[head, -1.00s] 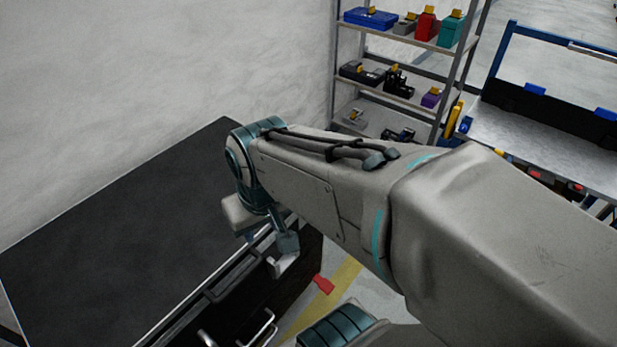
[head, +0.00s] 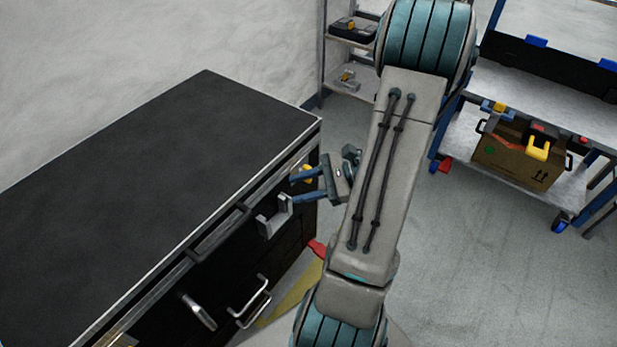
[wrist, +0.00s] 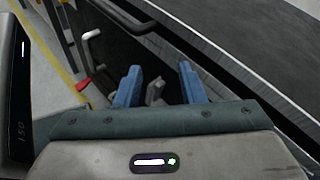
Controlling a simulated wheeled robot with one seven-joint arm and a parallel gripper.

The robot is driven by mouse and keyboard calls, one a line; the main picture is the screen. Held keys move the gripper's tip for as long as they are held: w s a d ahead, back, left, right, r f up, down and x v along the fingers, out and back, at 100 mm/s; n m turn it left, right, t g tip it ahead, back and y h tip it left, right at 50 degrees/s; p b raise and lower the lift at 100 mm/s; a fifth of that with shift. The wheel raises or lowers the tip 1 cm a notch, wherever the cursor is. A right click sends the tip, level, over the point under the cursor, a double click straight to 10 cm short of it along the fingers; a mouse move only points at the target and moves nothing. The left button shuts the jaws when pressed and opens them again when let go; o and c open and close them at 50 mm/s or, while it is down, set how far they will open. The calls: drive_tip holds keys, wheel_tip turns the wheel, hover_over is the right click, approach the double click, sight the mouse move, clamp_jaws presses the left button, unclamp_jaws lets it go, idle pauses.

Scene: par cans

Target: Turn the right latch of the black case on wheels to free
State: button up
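The black case (head: 150,165) stands at the left, its flat lid facing up and its front facing lower right. Its right latch (head: 272,218), a pale grey piece, projects from the front just below the lid edge. A second latch (head: 198,312), a metal lever, sticks out farther left along the front. My gripper (head: 296,188) is open and empty near the case's right end, just up and right of the right latch, seemingly apart from it. In the wrist view a grey piece, seemingly the latch (wrist: 155,92), shows between the two blue fingers (wrist: 160,80).
A metal pull handle (head: 250,300) projects from the case front. A red piece (head: 317,248) sticks out low at its right end. A shelf rack (head: 350,45) stands behind, and a blue-framed cart with a cardboard box (head: 520,155) stands at the right. Floor between is clear.

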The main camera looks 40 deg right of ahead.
drive_tip(key=s+d+f+m+t+h+b, duration=0.3)
drive_tip(key=d+f+m+t+h, duration=0.3)
drive_tip(key=d+f+m+t, duration=0.65)
drive_tip(key=w+a+r+n+g, duration=0.1)
drive_tip(key=w+a+r+g, duration=0.1)
drive_tip(key=w, duration=1.1)
drive_tip(key=shift+a+g+b, duration=0.35)
drive_tip(key=shift+g+b, duration=0.1)
drive_tip(key=shift+c, duration=0.3)
clamp_jaws()
drive_tip(key=shift+f+n, duration=0.1)
drive_tip(key=shift+n, duration=0.15)
